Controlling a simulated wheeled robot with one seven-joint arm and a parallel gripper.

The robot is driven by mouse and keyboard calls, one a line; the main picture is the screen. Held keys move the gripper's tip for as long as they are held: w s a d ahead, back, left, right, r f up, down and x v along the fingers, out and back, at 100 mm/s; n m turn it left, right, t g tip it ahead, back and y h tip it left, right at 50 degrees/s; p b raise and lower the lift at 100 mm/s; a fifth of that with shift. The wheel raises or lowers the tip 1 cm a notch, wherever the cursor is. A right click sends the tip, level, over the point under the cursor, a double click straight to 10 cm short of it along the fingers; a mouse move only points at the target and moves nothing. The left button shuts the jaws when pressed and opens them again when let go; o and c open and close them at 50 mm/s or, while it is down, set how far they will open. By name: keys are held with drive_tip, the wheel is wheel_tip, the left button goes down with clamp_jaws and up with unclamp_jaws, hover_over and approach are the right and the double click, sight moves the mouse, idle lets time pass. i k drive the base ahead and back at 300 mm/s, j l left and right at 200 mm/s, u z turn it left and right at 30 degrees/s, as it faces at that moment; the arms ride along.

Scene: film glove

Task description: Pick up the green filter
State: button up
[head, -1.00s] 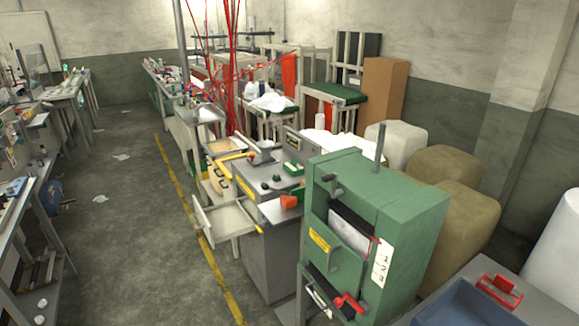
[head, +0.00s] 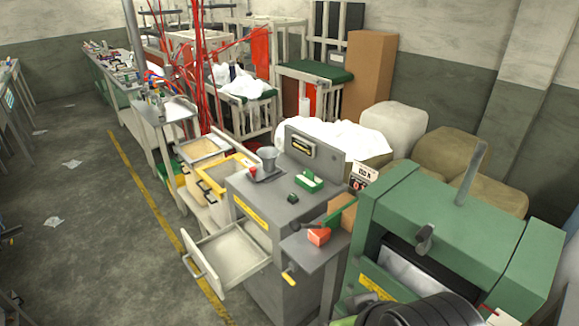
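Two small green things lie on top of the grey machine. One is a bright green block with a pale top (head: 309,180); the other is a smaller dark green piece (head: 293,198) in front of it. I cannot tell for sure which of them, if either, is the green filter. Nothing covers them. My gripper's fingers do not show. A dark ribbed rounded part, seemingly of my own arm, shows at the bottom edge, right of centre, well apart from both green things.
The grey machine (head: 256,234) has an open, empty-looking drawer (head: 228,255) jutting left. A metal cup (head: 267,158) and an orange-red block (head: 319,236) are near the green things. A large green machine (head: 450,232) stands at right.

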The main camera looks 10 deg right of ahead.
sight(306, 180)
drive_tip(key=i+j, duration=0.35)
drive_tip(key=i, duration=0.15)
drive_tip(key=i+j, duration=0.35)
drive_tip(key=i, duration=0.15)
drive_tip(key=i+j, duration=0.35)
drive_tip(key=i, duration=0.15)
